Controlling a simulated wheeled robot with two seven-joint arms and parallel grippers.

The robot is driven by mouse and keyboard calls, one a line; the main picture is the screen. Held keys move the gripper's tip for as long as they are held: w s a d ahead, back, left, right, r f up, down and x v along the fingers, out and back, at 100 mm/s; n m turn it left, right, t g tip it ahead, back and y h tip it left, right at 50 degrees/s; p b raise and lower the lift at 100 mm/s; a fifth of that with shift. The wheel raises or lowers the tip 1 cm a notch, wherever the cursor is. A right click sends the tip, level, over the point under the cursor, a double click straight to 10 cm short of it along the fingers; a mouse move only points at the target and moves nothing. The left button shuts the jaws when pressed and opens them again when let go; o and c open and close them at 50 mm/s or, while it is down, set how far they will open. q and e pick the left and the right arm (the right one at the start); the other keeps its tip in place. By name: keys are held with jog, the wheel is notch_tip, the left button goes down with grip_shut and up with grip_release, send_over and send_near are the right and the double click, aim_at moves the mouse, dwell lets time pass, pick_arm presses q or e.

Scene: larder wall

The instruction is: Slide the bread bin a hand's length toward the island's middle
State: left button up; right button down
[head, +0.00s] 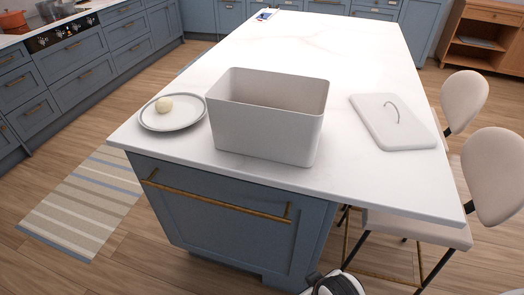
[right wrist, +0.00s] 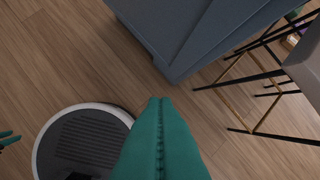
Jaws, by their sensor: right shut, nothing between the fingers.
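The bread bin (head: 265,134) is a pale grey, open-topped rectangular box standing upright near the front edge of the white-topped island (head: 300,45) in the head view. Its visible inside looks empty, though its floor is hidden. Its likely lid (head: 380,130), a pale slab with a thin handle, lies flat to its right, apart from it. My right gripper (right wrist: 160,101) is teal, shut and empty, over the floor beside the island's base in the right wrist view. A teal piece at that view's left edge looks like my left gripper (right wrist: 8,139); its jaws are unclear.
A plate (head: 172,122) with a round bun (head: 164,104) sits close left of the bin. The countertop behind the bin is clear up to a small item (head: 266,14) at the far end. Stools (head: 497,175) stand along the right side. A striped rug (head: 85,205) lies left.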

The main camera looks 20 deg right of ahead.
jog(key=w+r+n+t+h, duration=0.1)
jog(key=w+r+n+t, duration=0.25)
jog(key=w+r, duration=0.4)
jog(key=n+t+y, duration=0.4)
jog(key=n+t, duration=0.6)
jog(key=n, duration=0.3)
send_near(256, 137)
jog(key=s+a, duration=0.2)
jog(key=s, duration=0.5)
jog(key=w, duration=0.4)
jog(key=w+p, duration=0.1)
jog(key=w, duration=0.3)
jog(key=w+p, duration=0.1)
jog(key=w, duration=0.3)
jog(key=shift+w+d+r, duration=0.15)
jog(key=shift+w+d, duration=0.05)
jog(key=shift+d, duration=0.15)
jog(key=shift+w+d, duration=0.25)
